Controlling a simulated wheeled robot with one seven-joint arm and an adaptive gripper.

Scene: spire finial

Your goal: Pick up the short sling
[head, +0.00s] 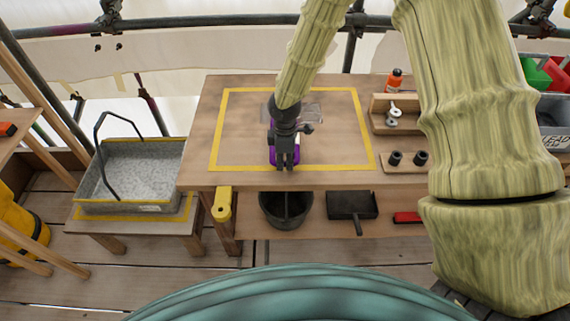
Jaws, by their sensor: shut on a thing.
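The short sling is a purple strap (271,156) at the front middle of the wooden table, inside the yellow taped outline. It is mostly hidden behind my gripper, with purple showing on both sides. My gripper (285,167) points down at the table and is shut on the purple sling. I cannot tell whether the sling is clear of the table top.
The wooden table (205,150) has a yellow outline (222,125) with bare room inside. An orange bottle (394,80), a wooden rack (379,121) and black cylinders (395,158) stand at its right. A grey tray (140,206) is at left. A black bucket (270,215) sits below.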

